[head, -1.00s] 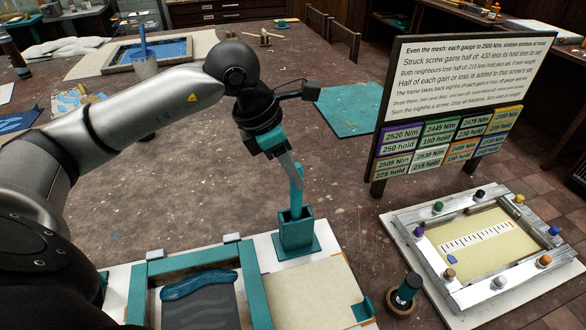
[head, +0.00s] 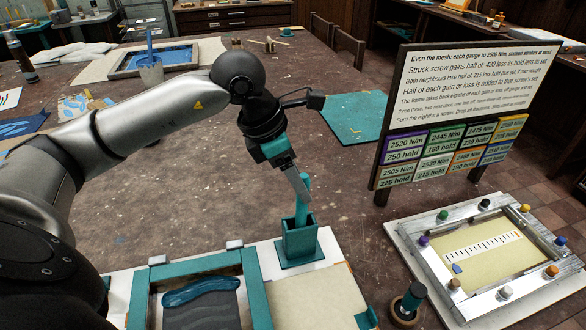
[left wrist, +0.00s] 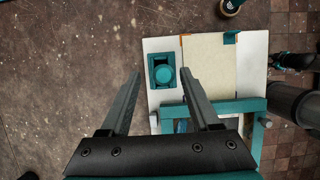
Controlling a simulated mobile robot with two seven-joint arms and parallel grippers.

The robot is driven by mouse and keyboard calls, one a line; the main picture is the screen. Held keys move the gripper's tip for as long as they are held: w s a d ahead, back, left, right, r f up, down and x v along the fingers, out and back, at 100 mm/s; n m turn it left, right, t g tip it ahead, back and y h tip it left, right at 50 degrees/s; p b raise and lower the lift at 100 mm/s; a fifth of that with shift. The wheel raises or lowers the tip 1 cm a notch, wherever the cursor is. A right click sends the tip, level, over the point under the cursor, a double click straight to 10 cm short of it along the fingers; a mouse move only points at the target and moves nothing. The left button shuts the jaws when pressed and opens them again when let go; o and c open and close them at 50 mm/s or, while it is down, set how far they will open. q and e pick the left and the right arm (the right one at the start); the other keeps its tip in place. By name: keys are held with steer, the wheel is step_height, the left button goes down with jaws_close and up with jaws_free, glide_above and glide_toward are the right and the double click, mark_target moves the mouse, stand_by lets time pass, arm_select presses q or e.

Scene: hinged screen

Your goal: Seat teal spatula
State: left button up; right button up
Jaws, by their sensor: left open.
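The teal spatula (head: 303,190) stands nearly upright in a small teal box holder (head: 299,240) on the white board. Its lower part is hidden inside the holder. In the left wrist view its round end (left wrist: 163,73) lies within the holder's rim (left wrist: 154,84). My left gripper (head: 303,195) is at the spatula's upper part, above the holder. In the left wrist view the fingers of that gripper (left wrist: 160,88) are wide apart, with nothing clamped between them. I cannot tell whether a finger touches the spatula.
A teal hinged frame (head: 260,290) with a teal paste streak (head: 200,291) lies left of the holder. A dark round-handled tool (head: 408,303) stands to the right. Beyond are a screw-edged frame (head: 425,255) and a sign board (head: 455,90).

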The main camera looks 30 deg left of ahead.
arm_select(q)
steer(key=p+v, duration=0.1)
steer(key=v, duration=1.4)
